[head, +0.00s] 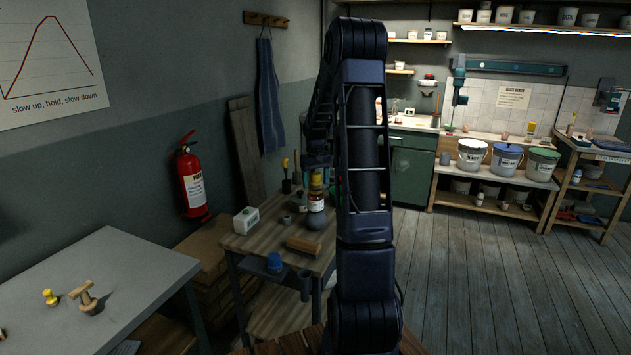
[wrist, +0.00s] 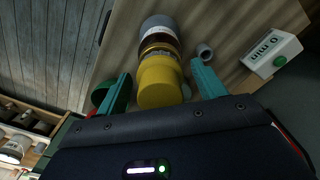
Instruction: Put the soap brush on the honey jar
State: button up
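The honey jar (head: 316,204), amber with a pale label and a yellow lid, stands on the small wooden table. It also shows in the wrist view (wrist: 160,80), lid nearest the camera. My gripper (wrist: 161,68) is open, with teal fingers on either side of the lid in the picture. I see a gap at each side, but cannot tell its height over the lid. No brush shows between the fingers. I cannot surely pick out the soap brush. A wooden block (head: 303,244) with a darker underside lies near the table's front, and a yellow-handled tool (head: 285,165) stands behind.
A white timer box (head: 246,220) stands left of the jar, beside a small grey cup (wrist: 204,51). A grey round object (head: 315,222) is just in front of the jar. A dark green object (wrist: 108,95) is near one finger. A grey table (head: 130,262) holds stamp-like tools.

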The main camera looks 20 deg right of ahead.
aim_at(316, 173)
notch_tip(316, 173, up, 11)
jog(key=shift+r, duration=0.65)
jog(key=s+a+r+t, duration=0.1)
jog(key=s+a+r, duration=0.25)
jog(key=s, duration=0.55)
jog(key=s+a+r+t, duration=0.15)
jog(key=s+a, duration=0.35)
jog(key=s, duration=0.5)
jog(key=s+a+r+t, duration=0.1)
jog(key=s+a+r, duration=0.3)
jog(key=s, duration=0.5)
jog(key=s+a+f, duration=0.1)
jog(key=s+f, duration=0.1)
jog(key=s, duration=0.3)
jog(key=s+a+f+t, duration=0.1)
jog(key=s+f, duration=0.2)
jog(key=s, duration=0.2)
jog(key=shift+s+a+f, duration=0.15)
jog(key=shift+a, duration=0.15)
